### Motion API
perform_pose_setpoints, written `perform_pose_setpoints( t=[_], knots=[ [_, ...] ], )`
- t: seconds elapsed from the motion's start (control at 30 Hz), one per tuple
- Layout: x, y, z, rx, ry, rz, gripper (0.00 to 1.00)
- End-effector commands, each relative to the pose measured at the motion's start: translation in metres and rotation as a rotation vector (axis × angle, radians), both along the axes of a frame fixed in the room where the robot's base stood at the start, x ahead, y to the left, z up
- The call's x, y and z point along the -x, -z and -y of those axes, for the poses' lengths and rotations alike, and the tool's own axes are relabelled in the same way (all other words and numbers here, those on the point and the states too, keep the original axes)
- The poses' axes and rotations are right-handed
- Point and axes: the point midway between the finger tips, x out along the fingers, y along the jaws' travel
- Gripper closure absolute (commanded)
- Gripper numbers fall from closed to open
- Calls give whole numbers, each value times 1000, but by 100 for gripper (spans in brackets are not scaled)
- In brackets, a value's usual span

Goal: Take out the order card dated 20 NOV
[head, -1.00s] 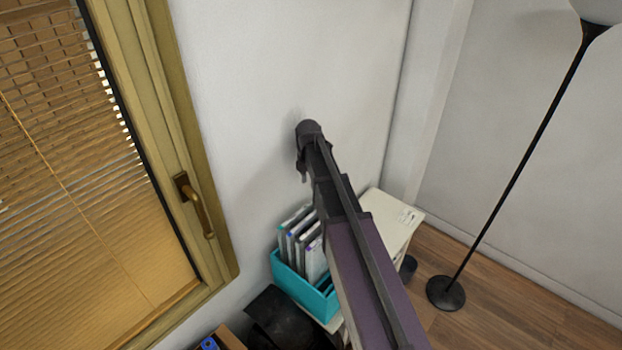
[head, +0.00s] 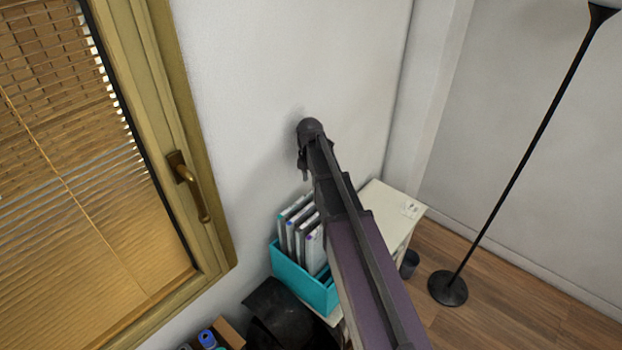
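Several upright cards or folders (head: 297,229) with white faces and coloured corner tabs stand in a teal box (head: 291,272) on a pale cabinet top. No date can be read on any of them from here, so I cannot tell which is dated 20 NOV. My arm reaches across the middle of the view and covers the right part of the box. My gripper (head: 304,172) is at the arm's far end, in front of the white wall, above and behind the box. It is small and dark, and its finger opening cannot be made out.
The cabinet top (head: 384,207) is mostly bare, with a small white item (head: 410,209) on it. A window (head: 90,180) with a handle is at left. A black floor lamp (head: 520,160) stands at right. A dark bin (head: 409,264) and a box with a blue-capped item (head: 208,339) are low down.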

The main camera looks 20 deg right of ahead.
Motion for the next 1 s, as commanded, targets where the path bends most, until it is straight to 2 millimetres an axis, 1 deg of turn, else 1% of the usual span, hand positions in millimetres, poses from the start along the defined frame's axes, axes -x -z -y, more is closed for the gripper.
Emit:
perform_pose_setpoints(
  t=[0.03,1.0],
  knots=[
    [0,8,0,0,0,0,61],
    [0,82,2,0,2,0,61]
  ],
)
